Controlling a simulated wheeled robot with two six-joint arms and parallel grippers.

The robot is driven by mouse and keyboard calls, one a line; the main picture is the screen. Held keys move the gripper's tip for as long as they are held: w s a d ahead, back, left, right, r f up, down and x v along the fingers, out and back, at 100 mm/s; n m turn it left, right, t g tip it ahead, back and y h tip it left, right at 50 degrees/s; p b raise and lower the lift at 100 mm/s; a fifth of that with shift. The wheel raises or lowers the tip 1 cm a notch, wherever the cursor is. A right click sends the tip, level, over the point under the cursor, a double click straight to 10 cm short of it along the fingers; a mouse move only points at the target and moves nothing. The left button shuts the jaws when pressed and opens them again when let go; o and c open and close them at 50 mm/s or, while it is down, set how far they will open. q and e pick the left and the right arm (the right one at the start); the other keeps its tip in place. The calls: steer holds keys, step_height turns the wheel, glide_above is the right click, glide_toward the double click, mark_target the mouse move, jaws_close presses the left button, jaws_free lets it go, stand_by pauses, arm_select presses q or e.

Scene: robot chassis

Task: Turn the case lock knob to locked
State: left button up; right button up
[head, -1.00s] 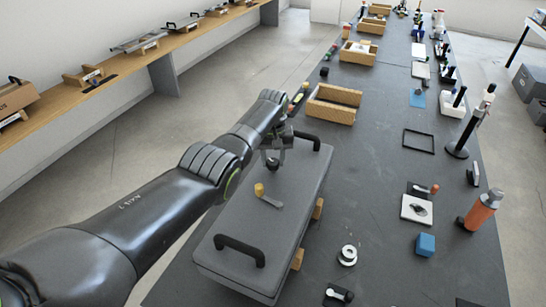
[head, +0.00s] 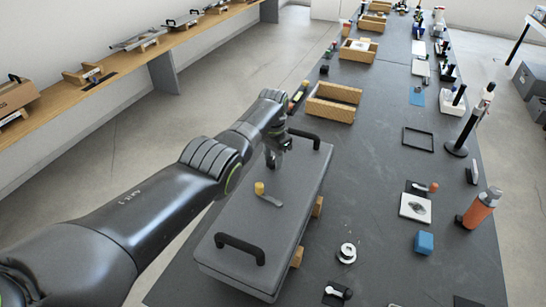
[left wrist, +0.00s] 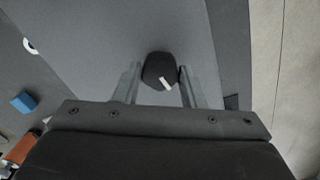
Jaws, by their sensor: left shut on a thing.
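The grey case (head: 285,205) lies on the dark table with two black handles, one at its near end and one at its far end. The black lock knob (left wrist: 160,68) with a white mark shows in the left wrist view between the fingers. The mark slants in that view. My left gripper (head: 273,162) is down at the case lid and shut on the knob, which it hides in the head view. A lever with a yellow end (head: 260,188) sits on the lid nearer to me. My right gripper is not in view.
An open wooden box (head: 335,104) stands beyond the case. A blue cube (head: 424,243), an orange bottle (head: 481,209) and a black stand (head: 458,148) are to the right. The table between case and these is mostly clear.

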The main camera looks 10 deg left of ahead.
mark_target(273, 160)
arm_select(q)
steer(key=shift+r+m, duration=0.1)
steer(key=shift+m, duration=1)
steer(key=o, duration=1)
steer(key=shift+r, duration=0.4)
step_height(273, 160, up, 2)
steer(key=shift+r+p, duration=0.2)
steer(key=shift+p, duration=0.25)
step_height(273, 160, up, 14)
steer(key=b, duration=0.3)
steer(key=shift+b, duration=0.3)
